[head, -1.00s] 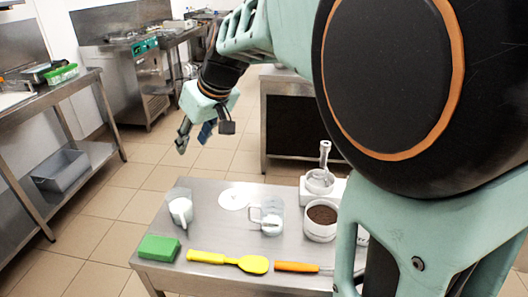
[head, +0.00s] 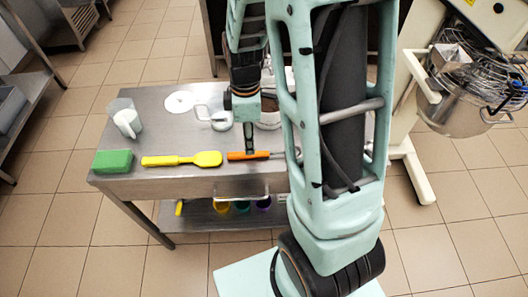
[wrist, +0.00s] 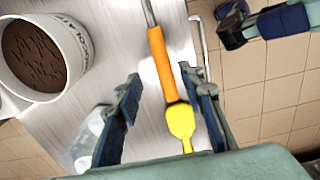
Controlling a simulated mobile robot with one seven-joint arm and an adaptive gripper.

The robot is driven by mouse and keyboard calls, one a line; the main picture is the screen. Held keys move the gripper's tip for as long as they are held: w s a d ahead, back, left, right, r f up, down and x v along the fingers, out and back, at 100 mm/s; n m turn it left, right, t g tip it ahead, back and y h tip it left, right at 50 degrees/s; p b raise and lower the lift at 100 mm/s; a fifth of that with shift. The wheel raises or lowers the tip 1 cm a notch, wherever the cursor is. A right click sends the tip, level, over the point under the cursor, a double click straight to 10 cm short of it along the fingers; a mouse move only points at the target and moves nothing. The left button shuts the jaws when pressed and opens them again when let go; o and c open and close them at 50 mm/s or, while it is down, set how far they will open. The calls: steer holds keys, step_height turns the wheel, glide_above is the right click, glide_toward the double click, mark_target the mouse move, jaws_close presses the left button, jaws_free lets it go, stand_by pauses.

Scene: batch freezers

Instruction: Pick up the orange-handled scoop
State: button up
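The orange-handled scoop (head: 248,155) lies flat near the front edge of the steel table (head: 150,96). Its metal shaft points right in the head view and passes behind my arm, so its far end is hidden. In the wrist view the orange handle (wrist: 161,62) runs between the fingers, with the shaft leaving at the top. My gripper (head: 250,148) points down over the handle. In the wrist view my gripper (wrist: 160,78) is open, one finger on each side of the handle with gaps. Whether the fingertips are level with the handle I cannot tell.
A yellow spatula (head: 182,159) lies close left of the handle, and a green sponge (head: 113,161) is farther left. A clear jug (head: 214,118) and a white tub of brown powder (wrist: 40,50) stand behind. A bar handle (head: 240,195) juts from the table front.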

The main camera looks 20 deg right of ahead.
mark_target(263, 154)
steer(key=f, duration=0.4)
steer(key=shift+s+d, duration=0.15)
steer(key=shift+s, duration=0.2)
steer(key=shift+f, duration=0.75)
steer(key=shift+c, duration=0.2)
jaws_close()
